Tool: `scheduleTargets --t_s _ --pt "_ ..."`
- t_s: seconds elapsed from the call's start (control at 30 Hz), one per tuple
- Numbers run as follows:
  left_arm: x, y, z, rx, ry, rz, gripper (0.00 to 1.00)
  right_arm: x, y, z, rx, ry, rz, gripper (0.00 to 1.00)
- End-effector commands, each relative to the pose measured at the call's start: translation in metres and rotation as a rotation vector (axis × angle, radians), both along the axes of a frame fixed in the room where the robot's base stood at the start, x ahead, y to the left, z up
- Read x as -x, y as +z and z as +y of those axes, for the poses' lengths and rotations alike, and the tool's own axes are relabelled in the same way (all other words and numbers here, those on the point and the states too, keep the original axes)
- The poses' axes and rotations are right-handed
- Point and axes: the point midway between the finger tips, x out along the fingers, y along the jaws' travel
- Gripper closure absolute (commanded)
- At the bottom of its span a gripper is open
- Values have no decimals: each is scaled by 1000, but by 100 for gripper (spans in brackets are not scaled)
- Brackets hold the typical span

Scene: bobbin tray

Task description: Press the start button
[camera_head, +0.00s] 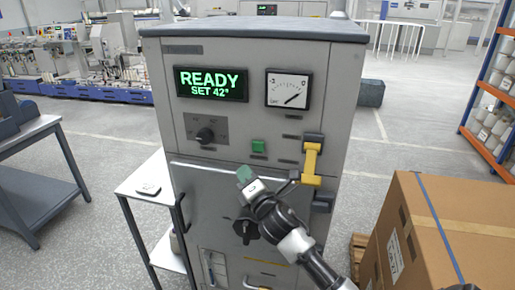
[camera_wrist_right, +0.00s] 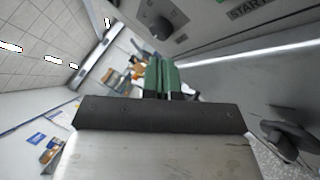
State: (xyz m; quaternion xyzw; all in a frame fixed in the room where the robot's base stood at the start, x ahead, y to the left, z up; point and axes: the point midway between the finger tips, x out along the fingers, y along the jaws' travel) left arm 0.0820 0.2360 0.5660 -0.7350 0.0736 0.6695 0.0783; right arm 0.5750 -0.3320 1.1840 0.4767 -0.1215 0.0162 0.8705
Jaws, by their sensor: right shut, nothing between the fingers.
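A grey machine (camera_head: 240,130) stands in the middle of the head view. Its green start button (camera_head: 258,146) sits on the front panel, below the gauge and right of the dial. My right gripper (camera_head: 245,174) is in front of the machine, just below and left of the button in the picture. Its green fingers are together with nothing between them, and they also show in the right wrist view (camera_wrist_right: 160,77). A START label (camera_wrist_right: 248,10) shows at the top of the wrist view; the button itself is not visible there. My left gripper is not in view.
The display (camera_head: 211,84) reads READY, SET 42°. A yellow handle (camera_head: 311,162) juts out right of the button. A black dial (camera_head: 205,135) is on the left. A side table (camera_head: 140,186) stands left, and a large cardboard box (camera_head: 455,215) stands at the right.

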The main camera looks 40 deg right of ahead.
Motion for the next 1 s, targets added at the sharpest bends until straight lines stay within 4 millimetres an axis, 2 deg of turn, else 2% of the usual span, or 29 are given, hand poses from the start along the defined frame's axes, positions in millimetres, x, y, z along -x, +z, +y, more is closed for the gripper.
scheduleTargets --t_s 0.17,0.6,1.0 --pt "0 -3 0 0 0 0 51 -10 0 -11 2 -1 0 100" --pt "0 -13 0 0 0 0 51 -48 -1 -55 1 0 0 100" --pt "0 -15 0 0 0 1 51 -57 0 -66 -1 0 1 100"
